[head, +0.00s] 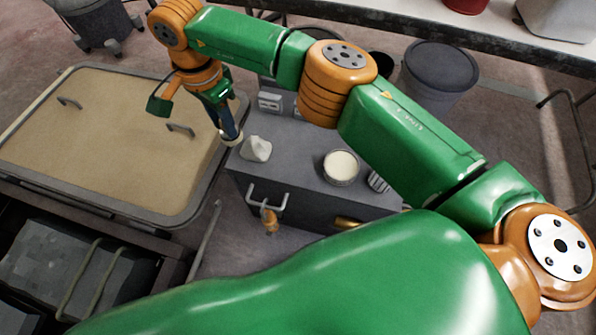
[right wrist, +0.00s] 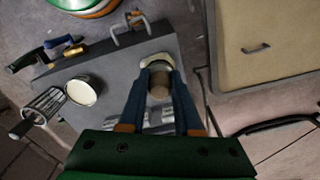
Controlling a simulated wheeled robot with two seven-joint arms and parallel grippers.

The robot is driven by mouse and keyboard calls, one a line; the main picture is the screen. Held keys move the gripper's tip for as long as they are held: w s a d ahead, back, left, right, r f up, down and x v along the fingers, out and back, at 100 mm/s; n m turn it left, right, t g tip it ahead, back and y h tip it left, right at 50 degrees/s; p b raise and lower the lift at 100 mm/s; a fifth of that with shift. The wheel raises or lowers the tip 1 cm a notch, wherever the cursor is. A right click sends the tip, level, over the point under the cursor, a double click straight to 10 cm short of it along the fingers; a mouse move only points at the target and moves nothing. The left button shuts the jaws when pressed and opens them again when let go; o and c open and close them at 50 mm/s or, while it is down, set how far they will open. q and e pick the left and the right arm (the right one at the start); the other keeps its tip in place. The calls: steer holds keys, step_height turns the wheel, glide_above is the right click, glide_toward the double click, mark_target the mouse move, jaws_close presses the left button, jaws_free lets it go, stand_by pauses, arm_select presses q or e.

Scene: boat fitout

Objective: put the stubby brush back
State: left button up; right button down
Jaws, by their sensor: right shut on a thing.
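My right gripper (head: 229,127) is over the left end of a grey cabinet top (head: 300,152). It also shows in the right wrist view (right wrist: 160,95), its two fingers closed on a short, brownish, rounded piece (right wrist: 159,87), which looks like the stubby brush. In the head view only a pale end of the brush (head: 232,140) shows below the fingers. I cannot tell whether the brush touches the top. My left gripper is not in view.
A round tub with cream contents (head: 341,167) stands on the cabinet top. A slotted tool (right wrist: 47,102) and a brass-coloured cylinder (right wrist: 73,50) are nearby. A metal handle (head: 268,197) sticks out in front. A large tan-topped case (head: 110,140) lies left; a grey bucket (head: 440,75) stands behind.

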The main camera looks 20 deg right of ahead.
steer(key=shift+d+f, duration=0.2)
steer(key=shift+d, duration=0.05)
steer(key=s+d+f, duration=0.1)
steer(key=d+f, duration=0.2)
steer(key=d, duration=0.1)
steer(key=s+d+f, duration=0.1)
steer(key=d+f, duration=0.2)
steer(key=d, duration=0.1)
steer(key=s+d+f, duration=0.1)
steer(key=d+f, duration=0.2)
steer(key=d, duration=0.1)
steer(key=shift+s+d+f, duration=0.2)
steer(key=shift+d, duration=0.2)
step_height(320, 180, down, 3)
steer(key=shift+s+d+f+b, duration=0.1)
steer(key=shift+b, duration=0.3)
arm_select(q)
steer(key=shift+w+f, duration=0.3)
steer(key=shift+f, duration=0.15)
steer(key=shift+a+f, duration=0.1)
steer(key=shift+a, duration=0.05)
arm_select(e)
steer(key=c, duration=0.9)
jaws_free()
steer(key=o, duration=0.3)
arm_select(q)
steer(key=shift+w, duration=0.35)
